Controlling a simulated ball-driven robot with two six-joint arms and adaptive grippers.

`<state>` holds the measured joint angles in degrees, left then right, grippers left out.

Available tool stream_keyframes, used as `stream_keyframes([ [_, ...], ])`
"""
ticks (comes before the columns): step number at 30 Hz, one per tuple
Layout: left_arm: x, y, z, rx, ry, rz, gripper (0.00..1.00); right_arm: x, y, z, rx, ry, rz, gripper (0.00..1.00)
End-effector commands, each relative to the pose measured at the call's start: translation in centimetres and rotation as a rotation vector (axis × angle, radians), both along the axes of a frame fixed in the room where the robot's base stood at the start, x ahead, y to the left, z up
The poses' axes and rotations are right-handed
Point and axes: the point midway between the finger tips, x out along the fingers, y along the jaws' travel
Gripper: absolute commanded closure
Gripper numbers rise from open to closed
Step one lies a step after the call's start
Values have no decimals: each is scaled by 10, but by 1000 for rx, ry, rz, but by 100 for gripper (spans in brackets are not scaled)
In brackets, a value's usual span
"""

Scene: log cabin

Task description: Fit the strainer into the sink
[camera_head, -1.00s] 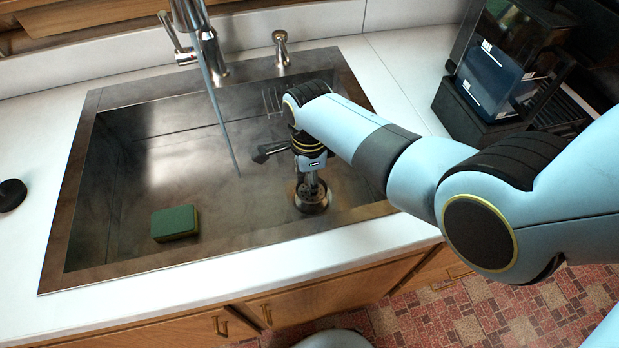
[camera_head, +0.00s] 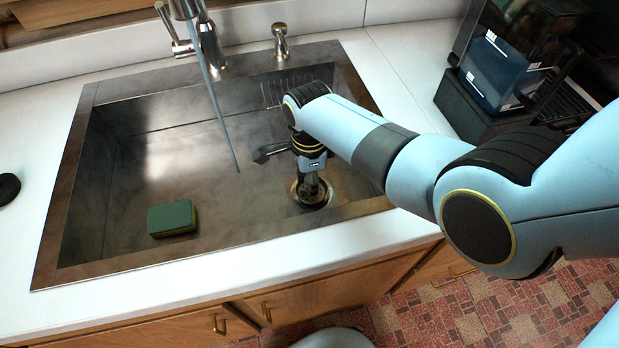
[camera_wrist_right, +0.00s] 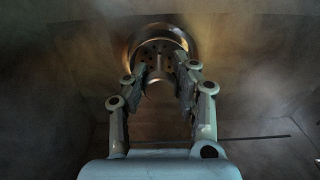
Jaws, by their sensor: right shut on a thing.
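The strainer (camera_wrist_right: 158,60) is a metal disc with holes and a small centre post, seen in the right wrist view. My right gripper (camera_wrist_right: 168,84) is shut on it, with the fingers either side of the post. The strainer lies over the round metal drain ring (camera_wrist_right: 160,29); I cannot tell whether it is seated or just above. In the head view my right gripper (camera_head: 310,182) points down at the drain (camera_head: 328,199) in the sink (camera_head: 215,243), hiding the strainer. My left gripper is not in view.
A green sponge (camera_head: 172,218) lies on the sink floor at left. The faucet (camera_head: 212,55) hangs over the sink's middle, left of my arm. A dark coffee machine (camera_head: 500,75) stands on the counter at right. A black round object (camera_head: 8,188) sits at far left.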

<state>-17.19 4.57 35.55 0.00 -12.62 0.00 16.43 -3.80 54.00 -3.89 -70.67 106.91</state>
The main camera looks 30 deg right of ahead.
Motion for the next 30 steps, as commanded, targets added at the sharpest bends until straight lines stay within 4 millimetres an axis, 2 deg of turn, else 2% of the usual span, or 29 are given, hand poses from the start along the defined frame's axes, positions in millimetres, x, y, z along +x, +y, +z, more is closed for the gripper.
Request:
stream_keyframes([
  [17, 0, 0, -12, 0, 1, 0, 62, 0, 0, -15, 0, -1, 0, 100],
  [18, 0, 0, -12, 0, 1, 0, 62, 0, 0, -15, 0, -1, 0, 72],
  [21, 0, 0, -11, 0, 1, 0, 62, 0, 0, -14, 0, -1, 0, 59],
  [24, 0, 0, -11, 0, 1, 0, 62, 0, 0, -14, 0, -1, 0, 48],
  [30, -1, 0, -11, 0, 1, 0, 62, 0, 0, -15, 0, 0, 0, 48],
])
